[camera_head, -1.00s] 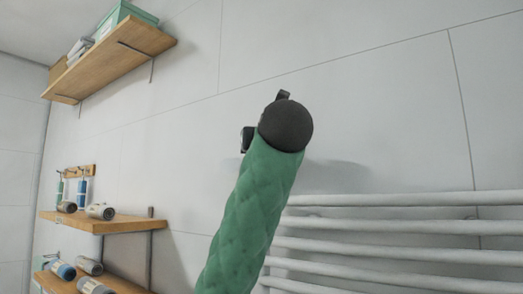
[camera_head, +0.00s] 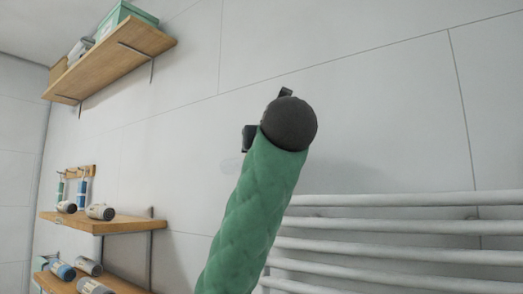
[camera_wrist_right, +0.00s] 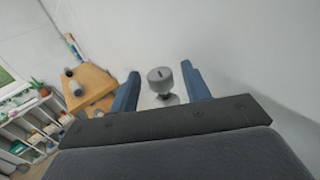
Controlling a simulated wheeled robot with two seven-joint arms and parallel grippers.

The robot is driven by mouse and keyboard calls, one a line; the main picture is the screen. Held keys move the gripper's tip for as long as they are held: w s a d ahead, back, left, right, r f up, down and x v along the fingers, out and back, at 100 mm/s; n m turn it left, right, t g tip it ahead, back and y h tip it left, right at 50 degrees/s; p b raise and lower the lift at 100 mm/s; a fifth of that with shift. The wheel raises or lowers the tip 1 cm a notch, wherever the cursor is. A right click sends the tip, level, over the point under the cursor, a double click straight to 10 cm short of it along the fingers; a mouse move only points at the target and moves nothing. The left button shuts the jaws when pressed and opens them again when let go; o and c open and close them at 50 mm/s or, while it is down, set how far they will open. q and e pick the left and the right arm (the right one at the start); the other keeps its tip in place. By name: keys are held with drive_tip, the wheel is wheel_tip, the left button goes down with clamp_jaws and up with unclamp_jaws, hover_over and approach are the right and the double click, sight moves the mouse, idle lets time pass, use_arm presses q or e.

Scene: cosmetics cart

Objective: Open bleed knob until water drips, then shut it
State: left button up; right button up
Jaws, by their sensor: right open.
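The bleed knob (camera_wrist_right: 160,77) is a small grey cylinder with a dark slot in its face. In the right wrist view it stands out from the pale wall on a narrower stem with a rounded grey base. My right gripper (camera_wrist_right: 160,69) is open, with one blue finger on each side of the knob. Gaps show between the knob and both fingers; its depth between them is hard to judge. In the head view my green right arm ends in a dark wrist that hides most of the gripper (camera_head: 249,138) and the knob. No water drops are visible. My left gripper is out of view.
A white towel radiator (camera_head: 400,228) with several bars is on the wall at lower right. Wooden shelves (camera_head: 110,224) with bottles and rolls are at left, and a higher shelf (camera_head: 115,62) holds boxes. The wall above the radiator is clear.

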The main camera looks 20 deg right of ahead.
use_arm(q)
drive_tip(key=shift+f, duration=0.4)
use_arm(e)
drive_tip(key=s, duration=0.6)
drive_tip(key=shift+s+a, duration=0.3)
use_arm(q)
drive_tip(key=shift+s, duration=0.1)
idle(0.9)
